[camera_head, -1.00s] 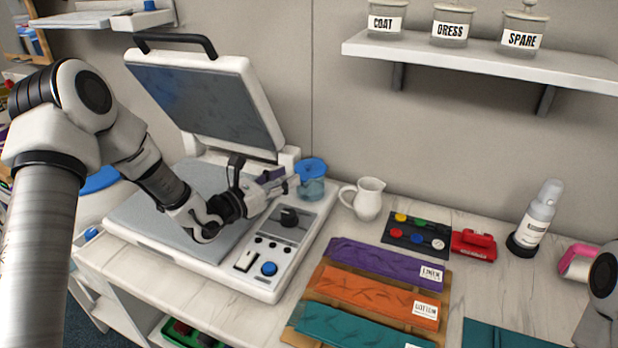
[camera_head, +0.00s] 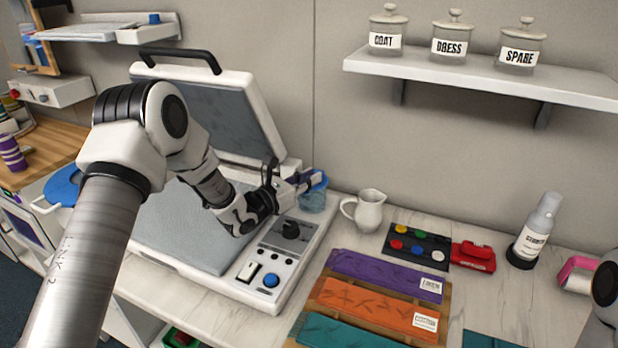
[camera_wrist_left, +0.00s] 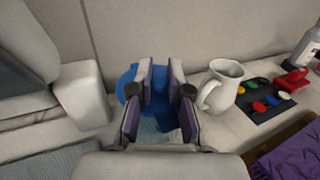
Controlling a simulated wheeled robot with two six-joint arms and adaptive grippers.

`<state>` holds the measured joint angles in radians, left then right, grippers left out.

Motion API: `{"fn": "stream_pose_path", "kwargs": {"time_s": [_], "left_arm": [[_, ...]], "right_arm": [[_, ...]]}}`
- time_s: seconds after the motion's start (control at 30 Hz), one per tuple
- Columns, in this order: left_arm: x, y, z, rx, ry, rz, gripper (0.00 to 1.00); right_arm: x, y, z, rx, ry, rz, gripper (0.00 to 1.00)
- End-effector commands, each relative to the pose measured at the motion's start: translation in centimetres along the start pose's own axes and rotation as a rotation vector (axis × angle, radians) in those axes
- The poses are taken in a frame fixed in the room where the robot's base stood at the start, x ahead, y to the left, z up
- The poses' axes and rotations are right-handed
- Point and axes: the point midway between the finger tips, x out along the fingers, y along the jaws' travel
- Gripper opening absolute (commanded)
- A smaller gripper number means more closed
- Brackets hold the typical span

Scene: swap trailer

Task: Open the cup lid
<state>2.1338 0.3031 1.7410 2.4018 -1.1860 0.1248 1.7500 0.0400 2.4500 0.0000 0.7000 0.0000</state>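The cup (camera_head: 313,204) is a clear bluish vessel at the back right corner of the press, with a blue lid (camera_head: 321,181) on top. In the left wrist view the blue lid (camera_wrist_left: 127,94) shows between and to the left of my fingers. My left gripper (camera_head: 304,182) is over the cup, its fingertips at the lid and partly hiding it. The fingers stand apart, with blue in the gap; I cannot tell whether they touch it. My right gripper is out of view.
The open heat press (camera_head: 180,228) lies under my left arm, its raised upper plate behind. A white pitcher (camera_head: 368,212) stands just right of the cup. A paint palette (camera_head: 417,246), red stapler-like item (camera_head: 474,256) and cloth swatches (camera_head: 375,292) lie further right.

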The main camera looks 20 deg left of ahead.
Motion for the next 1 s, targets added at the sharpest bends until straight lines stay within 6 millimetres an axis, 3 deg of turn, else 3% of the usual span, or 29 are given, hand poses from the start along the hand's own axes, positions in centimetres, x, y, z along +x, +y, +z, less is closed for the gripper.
{"fn": "stream_pose_path", "kwargs": {"time_s": [0.27,0.53,0.63,1.0], "left_arm": [[0.2,0.1,0.9,-0.024,0.061,-0.002,0.00],[1.3,0.5,3.3,-0.141,0.352,-0.004,0.00],[1.6,0.6,3.4,-0.172,0.425,-0.004,0.00],[1.7,0.7,2.8,-0.190,0.459,0.001,0.00]], "right_arm": [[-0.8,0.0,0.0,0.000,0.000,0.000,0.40],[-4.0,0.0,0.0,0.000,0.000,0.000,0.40],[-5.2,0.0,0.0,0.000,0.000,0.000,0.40],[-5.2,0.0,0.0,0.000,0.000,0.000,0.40]]}}
